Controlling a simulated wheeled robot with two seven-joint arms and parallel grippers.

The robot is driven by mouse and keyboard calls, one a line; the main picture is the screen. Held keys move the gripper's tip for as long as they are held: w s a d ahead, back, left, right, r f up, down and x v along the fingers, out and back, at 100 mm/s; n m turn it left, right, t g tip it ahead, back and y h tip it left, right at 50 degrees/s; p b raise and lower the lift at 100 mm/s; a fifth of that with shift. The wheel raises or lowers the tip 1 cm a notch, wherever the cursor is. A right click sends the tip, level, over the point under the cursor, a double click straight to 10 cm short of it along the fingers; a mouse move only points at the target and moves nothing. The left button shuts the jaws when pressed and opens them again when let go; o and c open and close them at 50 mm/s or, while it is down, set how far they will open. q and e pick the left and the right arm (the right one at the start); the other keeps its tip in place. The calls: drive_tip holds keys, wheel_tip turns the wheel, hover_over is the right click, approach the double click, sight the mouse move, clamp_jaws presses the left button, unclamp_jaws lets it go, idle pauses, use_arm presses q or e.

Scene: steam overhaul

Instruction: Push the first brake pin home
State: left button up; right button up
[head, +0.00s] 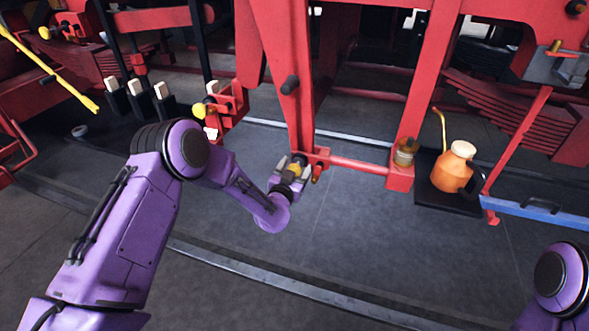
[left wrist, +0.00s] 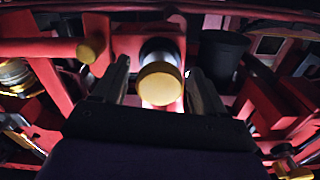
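The brake pin (left wrist: 160,84) shows in the left wrist view as a round brass-yellow head on a pale metal shank, in front of a red bracket (left wrist: 124,45). My left gripper (head: 291,173) is at the foot of the red brake hanger (head: 283,90) in the head view. Its two dark fingers stand either side of the pin head in the left wrist view, with gaps visible, so it is open around the head. My right gripper is out of view; only part of that arm shows at lower right.
A red cross rod (head: 358,166) runs right from the hanger's foot. An orange oil can (head: 454,168) stands on a dark tray (head: 432,196) to the right. The grey floor in front is clear.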

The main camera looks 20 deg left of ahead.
use_arm(q)
drive_tip(key=shift+s, duration=0.15)
drive_tip(key=s+b, duration=0.2)
drive_tip(key=s, duration=0.8)
drive_tip(key=shift+s+d, duration=0.15)
drive_tip(key=shift+d, duration=0.1)
drive_tip(key=s+a+f+n+g+y, duration=0.1)
drive_tip(key=s+a+f+n+g, duration=0.2)
drive_tip(key=s+f+n+g, duration=0.85)
drive_tip(key=s+a+f+m+g, duration=0.1)
drive_tip(key=s+f, duration=0.3)
drive_tip(key=s, duration=0.4)
drive_tip(key=s+a+f+m+g+y, duration=0.1)
drive_tip(key=s+f, duration=0.3)
drive_tip(key=s, duration=0.4)
drive_tip(key=s+a+f+m+g, duration=0.1)
drive_tip(key=s+f, duration=0.3)
drive_tip(key=s, duration=0.4)
drive_tip(key=shift+s, duration=0.3)
